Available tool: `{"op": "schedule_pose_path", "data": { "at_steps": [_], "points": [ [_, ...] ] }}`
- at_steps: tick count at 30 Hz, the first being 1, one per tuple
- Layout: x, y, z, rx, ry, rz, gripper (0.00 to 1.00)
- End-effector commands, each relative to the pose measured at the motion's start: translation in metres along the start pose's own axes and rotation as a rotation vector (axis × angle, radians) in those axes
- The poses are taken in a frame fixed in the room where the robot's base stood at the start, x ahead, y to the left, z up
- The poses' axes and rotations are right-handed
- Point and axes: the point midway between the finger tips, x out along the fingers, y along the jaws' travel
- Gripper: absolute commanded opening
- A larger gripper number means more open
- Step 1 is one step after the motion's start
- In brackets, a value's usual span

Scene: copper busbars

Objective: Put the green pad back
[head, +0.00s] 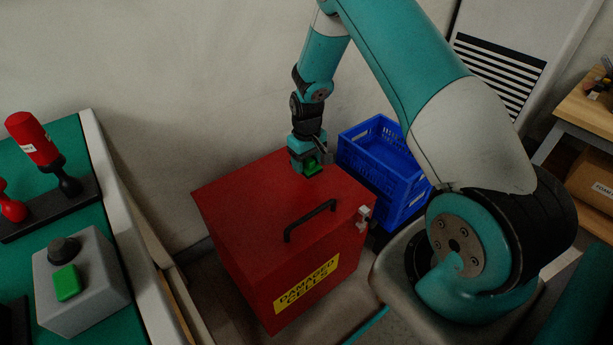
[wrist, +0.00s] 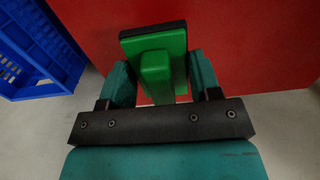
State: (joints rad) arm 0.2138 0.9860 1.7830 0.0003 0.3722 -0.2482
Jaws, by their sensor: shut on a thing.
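The green pad (wrist: 156,72) is a green block with a dark edge and a raised green grip. It also shows in the head view (head: 312,166), small and partly hidden by the fingers. My gripper (wrist: 160,85) is shut on the pad's raised grip, with one teal finger on each side. In the head view my gripper (head: 308,160) is over the back part of the red box's lid (head: 270,200). I cannot tell whether the pad touches the lid.
The red box has a black handle and a yellow label (head: 307,283). A blue crate (head: 385,165) stands behind it to the right. At left, a green-topped bench (head: 50,220) bears a grey button box (head: 85,290) and red-handled tools (head: 32,140) in a rack.

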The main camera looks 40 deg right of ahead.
Motion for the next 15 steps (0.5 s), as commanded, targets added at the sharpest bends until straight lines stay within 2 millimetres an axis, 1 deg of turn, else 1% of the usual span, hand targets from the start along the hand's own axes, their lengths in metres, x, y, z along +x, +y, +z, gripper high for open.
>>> {"op": "schedule_pose_path", "data": {
  "at_steps": [5, 9, 11, 15],
  "points": [
    [0.015, 0.000, 0.000, 0.000, -0.002, 0.000, 0.35],
    [0.038, 0.000, 0.000, 0.000, -0.001, 0.000, 0.35],
    [0.045, 0.000, 0.000, 0.000, -0.002, 0.000, 0.35],
    [0.046, 0.000, 0.000, 0.000, 0.001, 0.000, 0.35]
  ]
}}
